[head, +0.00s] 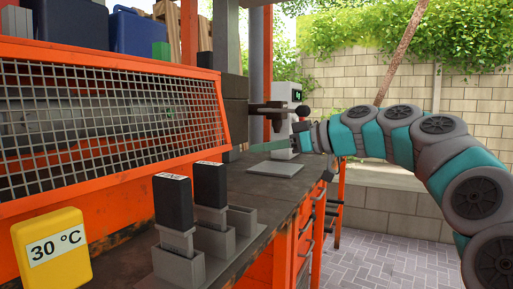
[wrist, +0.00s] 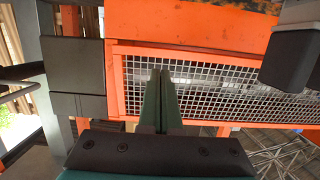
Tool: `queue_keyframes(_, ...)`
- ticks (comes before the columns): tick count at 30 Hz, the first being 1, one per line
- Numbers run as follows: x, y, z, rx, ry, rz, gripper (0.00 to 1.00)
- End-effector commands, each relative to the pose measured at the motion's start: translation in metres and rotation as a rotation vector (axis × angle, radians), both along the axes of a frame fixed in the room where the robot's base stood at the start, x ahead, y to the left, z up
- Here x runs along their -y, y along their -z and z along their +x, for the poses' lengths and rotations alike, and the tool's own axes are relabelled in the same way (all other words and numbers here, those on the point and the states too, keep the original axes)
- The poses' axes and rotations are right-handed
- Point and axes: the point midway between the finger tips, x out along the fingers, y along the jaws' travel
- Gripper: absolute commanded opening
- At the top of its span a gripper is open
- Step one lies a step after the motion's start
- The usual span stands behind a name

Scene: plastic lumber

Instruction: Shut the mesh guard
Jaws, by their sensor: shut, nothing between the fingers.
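The mesh guard is a grey wire grid in an orange frame (head: 218,98), across the left of the head view. In the wrist view its frame (wrist: 117,85) and mesh (wrist: 225,88) lie beyond my fingers. I cannot tell from these views how far the guard is open. My gripper (head: 250,147) reaches in from the right, near the guard's right end. In the wrist view my gripper (wrist: 160,74) has its two long green fingers together and empty, pointing at the guard near one end. I cannot tell whether the fingertips touch it.
Two black-topped blocks stand in grey holders (head: 215,240) on the dark bench (head: 262,190), before the guard. A yellow 30 °C sign (head: 52,250) stands at the front left. A grey plate (head: 275,168) lies below my gripper. Paved floor is clear at the right.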

Motion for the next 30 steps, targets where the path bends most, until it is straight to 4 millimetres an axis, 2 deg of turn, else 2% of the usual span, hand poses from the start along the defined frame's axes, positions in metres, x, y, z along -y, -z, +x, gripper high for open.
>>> queue_keyframes(6,-0.041,0.01,0.017,-0.006,-0.002,-0.003,0.0)
queue_keyframes(15,-0.086,0.02,0.035,-0.003,-0.001,-0.002,0.0)
queue_keyframes(21,-0.1,0.024,0.042,-0.002,0.003,0.0,0.0)
queue_keyframes(30,-0.102,0.025,0.043,-0.001,0.003,0.001,0.0)
